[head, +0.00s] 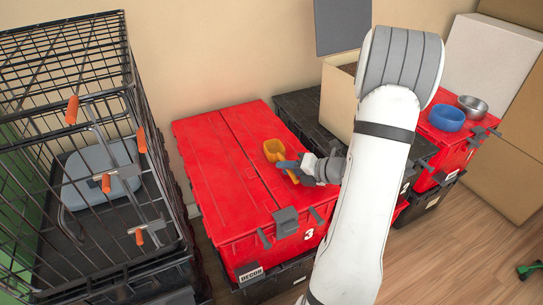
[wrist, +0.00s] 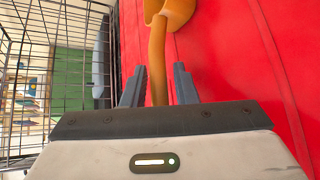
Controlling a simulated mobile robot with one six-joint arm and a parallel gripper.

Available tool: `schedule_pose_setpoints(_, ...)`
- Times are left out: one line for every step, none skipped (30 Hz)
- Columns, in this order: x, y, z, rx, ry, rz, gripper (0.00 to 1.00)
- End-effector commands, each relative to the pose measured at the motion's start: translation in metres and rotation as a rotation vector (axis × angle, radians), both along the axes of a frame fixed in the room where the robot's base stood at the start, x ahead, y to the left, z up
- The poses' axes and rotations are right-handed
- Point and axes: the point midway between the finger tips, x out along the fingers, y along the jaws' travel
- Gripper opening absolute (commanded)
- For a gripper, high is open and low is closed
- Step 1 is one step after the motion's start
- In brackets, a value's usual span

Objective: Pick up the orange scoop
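The orange scoop (head: 275,149) lies on the lid of the red tote (head: 215,150) marked 3. My gripper (head: 284,167) is low over the lid at the scoop's handle. In the wrist view the scoop's bowl (wrist: 172,10) is at the top edge, partly cut off. Its handle runs down between the two dark fingers of my gripper (wrist: 158,85). The fingers are apart, with a visible gap on each side of the handle. The lower end of the handle is hidden behind the gripper body.
A black wire crate (head: 100,130) with orange latches stands close on the left. A cardboard box (head: 338,100) sits on a black tote behind my arm. A blue bowl (head: 446,118) and a metal bowl (head: 472,106) stand on another red tote at right.

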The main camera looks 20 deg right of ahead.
Motion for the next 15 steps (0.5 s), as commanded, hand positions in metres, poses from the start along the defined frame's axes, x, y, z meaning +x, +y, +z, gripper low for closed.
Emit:
schedule_pose_setpoints(-0.0001, -0.0001, 0.0002, 0.000, 0.000, 0.000, 0.24)
schedule_pose_setpoints(-0.0001, -0.0001, 0.0002, 0.000, 0.000, 0.000, 0.21)
schedule_pose_setpoints(-0.0002, -0.0001, 0.0002, 0.000, 0.000, 0.000, 0.18)
schedule_pose_setpoints(-0.0002, -0.0001, 0.0002, 0.000, 0.000, 0.000, 0.15)
schedule_pose_setpoints(-0.0002, -0.0002, 0.0002, 0.000, 0.000, 0.000, 0.13)
schedule_pose_setpoints(-0.0003, -0.0002, 0.0002, 0.000, 0.000, 0.000, 0.10)
schedule_pose_setpoints(-0.0003, -0.0002, 0.0002, 0.000, 0.000, 0.000, 0.07)
schedule_pose_setpoints(-0.0002, -0.0002, 0.0003, 0.000, 0.000, 0.000, 0.05)
schedule_pose_setpoints(-0.0003, -0.0003, 0.0003, 0.000, 0.000, 0.000, 0.02)
schedule_pose_setpoints(-0.0003, -0.0003, 0.0002, 0.000, 0.000, 0.000, 0.00)
schedule_pose_setpoints(-0.0003, -0.0003, 0.0002, 0.000, 0.000, 0.000, 0.00)
schedule_pose_setpoints(-0.0003, -0.0003, 0.0002, 0.000, 0.000, 0.000, 0.00)
schedule_pose_setpoints(-0.0004, -0.0004, 0.0003, 0.000, 0.000, 0.000, 0.00)
schedule_pose_setpoints(-0.0003, -0.0003, 0.0005, -0.001, -0.001, 0.000, 0.00)
schedule_pose_setpoints(-0.0003, -0.0004, 0.0004, -0.001, -0.001, 0.000, 0.00)
